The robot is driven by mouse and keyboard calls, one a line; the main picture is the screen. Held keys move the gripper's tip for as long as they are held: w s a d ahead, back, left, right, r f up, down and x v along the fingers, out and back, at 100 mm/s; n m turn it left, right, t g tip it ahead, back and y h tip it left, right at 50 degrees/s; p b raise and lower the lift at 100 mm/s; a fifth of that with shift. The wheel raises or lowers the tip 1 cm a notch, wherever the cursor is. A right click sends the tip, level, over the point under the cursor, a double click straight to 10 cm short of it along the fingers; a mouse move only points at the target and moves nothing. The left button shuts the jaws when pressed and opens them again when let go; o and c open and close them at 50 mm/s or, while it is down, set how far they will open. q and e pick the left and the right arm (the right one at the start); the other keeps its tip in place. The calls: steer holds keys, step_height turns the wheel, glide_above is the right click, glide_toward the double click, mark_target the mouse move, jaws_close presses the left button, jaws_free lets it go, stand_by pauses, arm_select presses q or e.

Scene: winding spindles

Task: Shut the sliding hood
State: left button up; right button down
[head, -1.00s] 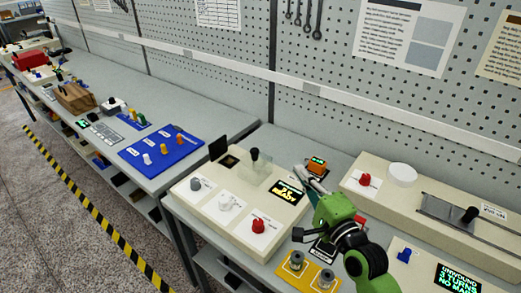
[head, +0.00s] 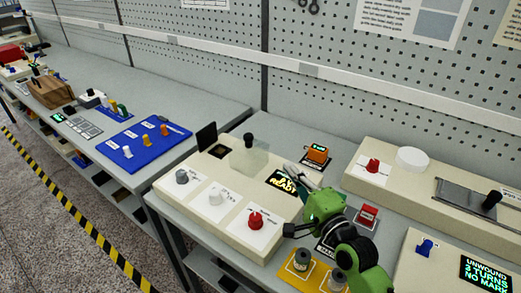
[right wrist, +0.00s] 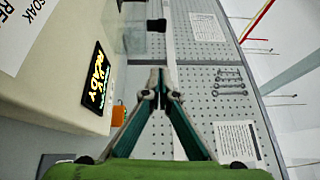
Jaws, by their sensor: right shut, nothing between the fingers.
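The sliding hood, a clear box (head: 247,164) with a black knob (head: 249,140) on top, sits on the cream machine (head: 170,200) in the head view. It stands between a dark square recess (head: 219,151), which lies uncovered on its left, and the lit READY display (head: 284,184). My right gripper (head: 291,168) is shut and empty, its fingertips near the display's far edge, to the right of the hood and apart from it. The right wrist view shows the shut fingertips (right wrist: 160,74), with the hood (right wrist: 134,40) and its knob (right wrist: 156,25) ahead. My left gripper is out of view.
An upright black panel (head: 207,138) stands beside the recess. Three knobs, one red (head: 255,219), line the machine's front. An orange device (head: 317,154) stands behind my gripper. A second cream machine (head: 390,158) is at right. Pegboard (head: 210,50) rises behind.

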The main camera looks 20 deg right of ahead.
mark_target(249, 151)
steer(key=w+a+p, duration=0.3)
steer(key=w+a, duration=0.1)
steer(key=w, duration=0.8)
steer(key=shift+a+r, duration=0.25)
steer(key=shift+r, duration=0.2)
